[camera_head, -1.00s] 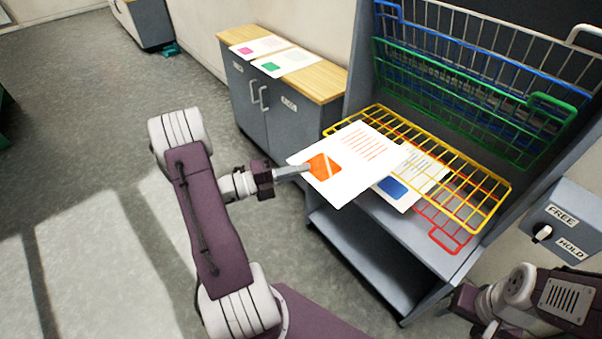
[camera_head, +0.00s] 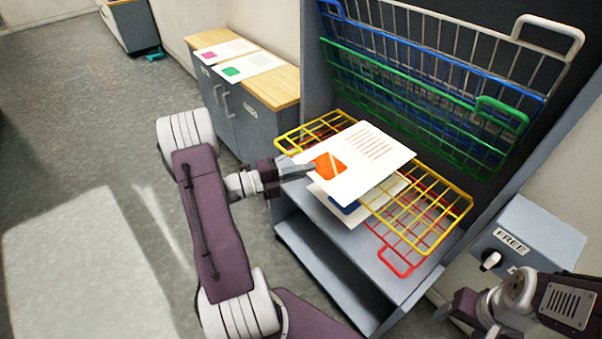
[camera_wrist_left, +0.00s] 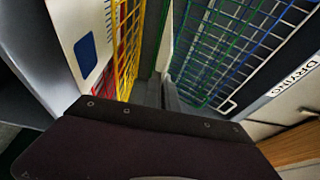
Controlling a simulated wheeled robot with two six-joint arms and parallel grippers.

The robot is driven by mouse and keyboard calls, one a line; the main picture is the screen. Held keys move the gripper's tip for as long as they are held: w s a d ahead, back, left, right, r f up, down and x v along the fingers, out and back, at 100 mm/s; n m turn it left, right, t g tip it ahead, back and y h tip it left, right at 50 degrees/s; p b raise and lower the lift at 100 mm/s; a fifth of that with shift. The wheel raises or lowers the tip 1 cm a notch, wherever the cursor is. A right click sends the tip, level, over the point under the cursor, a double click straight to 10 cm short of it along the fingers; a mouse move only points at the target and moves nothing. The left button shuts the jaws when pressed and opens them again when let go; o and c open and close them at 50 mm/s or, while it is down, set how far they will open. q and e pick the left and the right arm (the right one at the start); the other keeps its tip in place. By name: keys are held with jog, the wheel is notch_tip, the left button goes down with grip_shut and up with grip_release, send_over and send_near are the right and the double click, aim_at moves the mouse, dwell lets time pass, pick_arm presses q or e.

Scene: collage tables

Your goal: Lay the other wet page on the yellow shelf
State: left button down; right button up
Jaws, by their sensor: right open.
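My left gripper (camera_head: 300,170) is shut on the near left edge of a white page with an orange square and orange lines (camera_head: 375,175). The page hangs above the yellow wire shelf (camera_head: 455,205) and covers its middle; I cannot tell whether they touch. Below, a page with a blue square (camera_head: 345,212) lies on the red wire shelf (camera_head: 398,262), partly hidden. The blue-square page (camera_wrist_left: 72,22) and yellow shelf (camera_wrist_left: 127,40) also show in the left wrist view. My right gripper (camera_head: 452,306) is open and empty at lower right, partly cut off.
Green (camera_head: 490,165) and blue (camera_head: 530,105) wire shelves stand tilted up behind, with a white one (camera_head: 555,30). A box with a knob and a FREE label (camera_head: 525,240) is at right. Two pages (camera_head: 245,68) lie on a wooden-topped cabinet (camera_head: 272,90) at left.

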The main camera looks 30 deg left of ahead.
pick_arm(q)
jog(key=shift+w+d+f+b, duration=0.35)
jog(key=shift+w+f+b, duration=0.65)
jog(key=shift+f, duration=0.45)
jog(key=shift+w+d+f+b, duration=0.3)
jog(key=shift+w+f+b, duration=0.65)
jog(key=shift+f, duration=0.5)
jog(key=shift+w+d+f+b, duration=0.35)
jog(key=shift+w+f+b, duration=0.65)
jog(key=shift+f, duration=0.45)
jog(key=shift+s, duration=0.15)
jog(key=c, duration=0.8)
grip_release()
jog(key=shift+o, duration=0.2)
